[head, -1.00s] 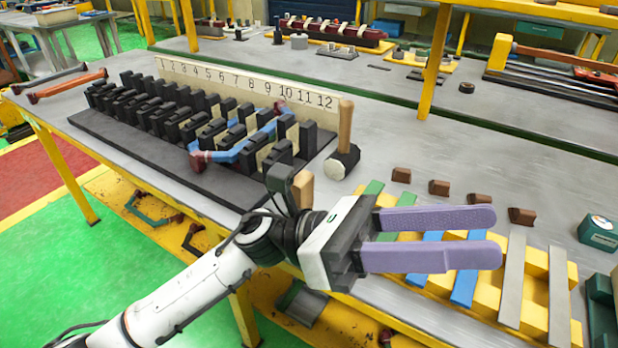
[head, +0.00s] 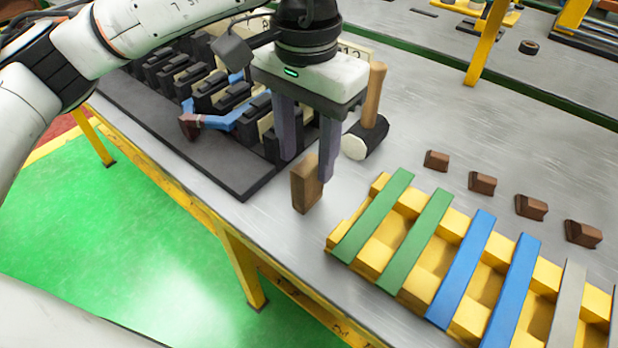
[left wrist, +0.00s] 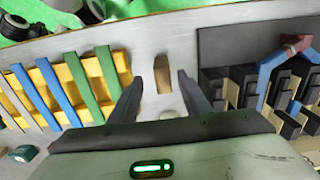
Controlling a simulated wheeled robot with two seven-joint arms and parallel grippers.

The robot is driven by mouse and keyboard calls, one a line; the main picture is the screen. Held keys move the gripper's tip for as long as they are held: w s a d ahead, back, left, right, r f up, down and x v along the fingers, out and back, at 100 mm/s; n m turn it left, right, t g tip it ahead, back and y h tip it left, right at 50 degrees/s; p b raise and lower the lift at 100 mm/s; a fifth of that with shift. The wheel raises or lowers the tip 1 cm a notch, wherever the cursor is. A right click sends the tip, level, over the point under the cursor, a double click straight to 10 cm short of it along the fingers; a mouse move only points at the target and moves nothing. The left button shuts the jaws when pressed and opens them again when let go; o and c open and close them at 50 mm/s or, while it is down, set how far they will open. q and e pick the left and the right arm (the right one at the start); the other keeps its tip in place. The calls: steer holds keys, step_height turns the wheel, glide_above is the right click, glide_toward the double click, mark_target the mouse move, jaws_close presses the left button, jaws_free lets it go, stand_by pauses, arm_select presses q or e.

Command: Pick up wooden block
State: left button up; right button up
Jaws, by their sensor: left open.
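The wooden block (head: 305,184) stands upright on the grey table near its front edge, left of the yellow rack. My left gripper (head: 307,168) points down over it with its two purple-grey fingers open. In the left wrist view the block (left wrist: 162,74) lies between and just beyond the open fingertips (left wrist: 157,80), with no contact visible. My right gripper is not in view.
A mallet (head: 367,139) stands just behind the gripper. The yellow rack (head: 335,238) with coloured strips is on the right. Several small brown blocks (head: 482,182) lie behind it.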

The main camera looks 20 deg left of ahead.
mark_target(307, 182)
arm_select(q)
steer(key=f, duration=0.7)
steer(key=shift+w+f+p, duration=0.3)
steer(key=shift+w+p, duration=0.1)
jaws_close()
